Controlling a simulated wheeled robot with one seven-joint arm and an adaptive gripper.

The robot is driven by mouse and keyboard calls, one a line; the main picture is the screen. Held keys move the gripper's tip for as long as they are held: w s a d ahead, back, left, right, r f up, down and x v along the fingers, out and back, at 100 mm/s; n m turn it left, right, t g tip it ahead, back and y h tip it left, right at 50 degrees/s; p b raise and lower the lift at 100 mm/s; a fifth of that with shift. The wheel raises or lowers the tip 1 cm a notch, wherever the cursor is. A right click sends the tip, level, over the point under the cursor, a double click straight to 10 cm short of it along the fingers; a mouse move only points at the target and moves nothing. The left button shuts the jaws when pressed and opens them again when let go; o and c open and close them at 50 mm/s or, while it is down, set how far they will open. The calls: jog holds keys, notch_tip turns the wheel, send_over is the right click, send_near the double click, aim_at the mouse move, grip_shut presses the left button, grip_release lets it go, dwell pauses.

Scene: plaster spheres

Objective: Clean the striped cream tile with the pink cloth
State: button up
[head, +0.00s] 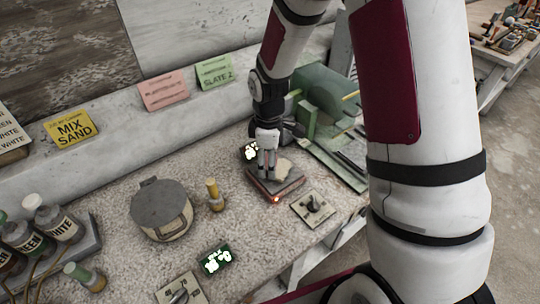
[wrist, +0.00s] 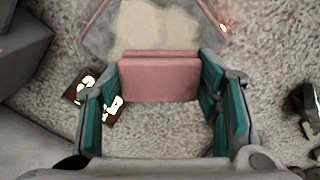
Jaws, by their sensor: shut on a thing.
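My gripper (head: 267,170) is shut on a pink, folded block-like cloth (wrist: 158,80). In the wrist view the cloth sits between the teal finger pads. A flat grey slab with a pinkish rim (head: 275,186) lies under and beside the gripper in the head view. A cream patch (head: 285,167) is on top of it and also shows in the wrist view (wrist: 155,24), just beyond the cloth. I cannot make out stripes on it, nor whether the cloth touches it.
A small dark panel with white shapes (head: 250,151) lies left of the gripper. A lidded round pot (head: 161,209), a yellow-topped bottle (head: 214,195), a switch plate (head: 312,207) and a green panel (head: 216,261) stand around. A green machine (head: 325,95) is behind.

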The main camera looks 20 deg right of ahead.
jog(key=shift+s+a+p, duration=0.2)
jog(key=shift+s+a, duration=0.1)
jog(key=shift+s, duration=0.25)
jog(key=shift+s+a+p, duration=0.2)
jog(key=shift+s+a, duration=0.05)
jog(key=shift+s, duration=0.3)
jog(key=shift+w+d+b, duration=0.2)
jog(key=shift+w+d, duration=0.1)
jog(key=shift+w, duration=0.35)
jog(key=shift+w+d+b, duration=0.25)
jog(key=shift+w+d, duration=0.1)
jog(key=shift+w, duration=0.3)
jog(key=shift+w+d+b, duration=0.2)
jog(key=shift+w+d, duration=0.1)
jog(key=shift+w, duration=0.35)
jog(key=shift+s+a+r+p, duration=0.25)
jog(key=shift+s+r+p, duration=0.15)
jog(key=shift+s+p, duration=0.1)
jog(key=shift+s+a+r+p, duration=0.25)
jog(key=shift+s+r+p, duration=0.1)
jog(key=shift+s, duration=0.15)
jog(key=shift+w+d+f, duration=0.1)
jog(key=shift+d, duration=1)
jog(key=shift+d+f, duration=0.1)
jog(key=shift+d, duration=1)
